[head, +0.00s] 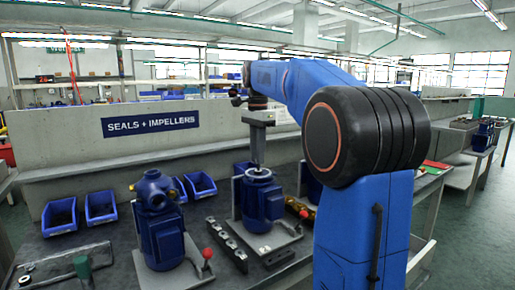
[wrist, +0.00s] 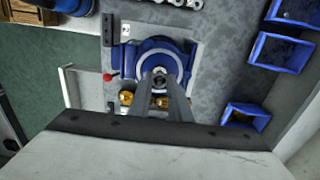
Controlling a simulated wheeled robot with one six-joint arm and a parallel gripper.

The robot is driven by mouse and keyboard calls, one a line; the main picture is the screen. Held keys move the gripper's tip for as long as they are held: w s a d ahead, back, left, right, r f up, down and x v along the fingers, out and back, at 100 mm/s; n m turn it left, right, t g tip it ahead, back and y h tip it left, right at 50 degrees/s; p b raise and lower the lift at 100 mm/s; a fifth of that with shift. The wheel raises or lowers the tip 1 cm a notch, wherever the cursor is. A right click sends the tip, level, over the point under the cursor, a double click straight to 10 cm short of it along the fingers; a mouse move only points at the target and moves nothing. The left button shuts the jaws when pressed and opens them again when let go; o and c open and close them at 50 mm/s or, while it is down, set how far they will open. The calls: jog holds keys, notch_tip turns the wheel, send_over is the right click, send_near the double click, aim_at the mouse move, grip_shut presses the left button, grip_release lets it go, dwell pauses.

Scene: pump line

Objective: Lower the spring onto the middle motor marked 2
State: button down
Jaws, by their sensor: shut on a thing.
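The middle motor (head: 262,205) is blue and stands upright on a grey plate, with a pale ring on its top. In the wrist view the blue motor (wrist: 131,62) lies under my fingers, beside a small tag marked 2 (wrist: 125,30). My gripper (head: 257,167) points straight down over this motor, its fingertips close above or at the ring. In the wrist view the gripper (wrist: 160,80) is shut on a small dark round piece at the motor's centre, seemingly the spring (wrist: 159,84). The fingers hide most of it, and I cannot tell whether it touches the motor.
A blue motor with a pump housing (head: 155,192) stands to the left. Blue bins (head: 101,206) line the back of the bench. A rail of metal parts (head: 226,243) and a red-knobbed lever (head: 208,254) lie between the motors. My arm hides the right side.

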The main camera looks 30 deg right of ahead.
jog(key=shift+f, duration=0.9)
jog(key=shift+f, duration=0.1)
dwell(0.5)
jog(key=shift+c, duration=2.2)
grip_release()
jog(key=shift+r, duration=4.5)
